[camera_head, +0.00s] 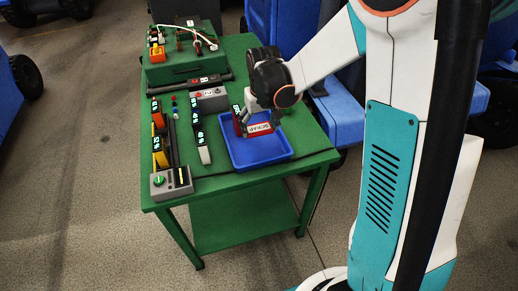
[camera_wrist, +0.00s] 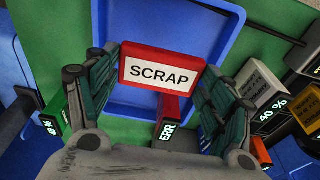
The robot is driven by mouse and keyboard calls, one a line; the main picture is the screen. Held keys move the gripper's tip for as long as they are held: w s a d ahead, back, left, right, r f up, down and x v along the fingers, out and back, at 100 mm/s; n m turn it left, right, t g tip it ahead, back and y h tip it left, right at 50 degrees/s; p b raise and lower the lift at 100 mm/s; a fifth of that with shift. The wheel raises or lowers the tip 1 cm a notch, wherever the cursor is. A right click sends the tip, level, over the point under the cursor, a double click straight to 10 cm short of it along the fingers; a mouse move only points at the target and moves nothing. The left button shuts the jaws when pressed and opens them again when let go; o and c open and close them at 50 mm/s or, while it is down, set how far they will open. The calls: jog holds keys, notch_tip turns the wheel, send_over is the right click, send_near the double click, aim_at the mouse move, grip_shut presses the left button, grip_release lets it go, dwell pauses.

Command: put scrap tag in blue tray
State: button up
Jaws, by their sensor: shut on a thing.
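My gripper (camera_head: 257,119) is above the blue tray on the green table. It is shut on the scrap tag, a red block with a white SCRAP label (camera_head: 260,129). In the wrist view the tag (camera_wrist: 160,73) sits between the two fingers, label facing the camera. The blue tray (camera_head: 262,162) is below the tag and fills much of the upper wrist view (camera_wrist: 222,22). A red block with an ERR display (camera_wrist: 170,110) shows behind the tag. It also shows at the tray's far left (camera_head: 238,121); whether it stands inside the tray is unclear.
Left of the tray stand a white block (camera_head: 203,154), a yellow block (camera_head: 160,159) and an orange block (camera_head: 157,116). A grey box with a green knob (camera_head: 171,182) is at the front left corner. A green fixture with cables (camera_head: 185,68) is at the back.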

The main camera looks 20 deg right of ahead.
aim_at(258, 151)
notch_tip(258, 151, down, 10)
jog(key=b, duration=0.3)
jog(key=shift+f, duration=0.1)
jog(key=o, duration=1.1)
jog(key=shift+f, duration=0.1)
jog(key=shift+c, duration=0.2)
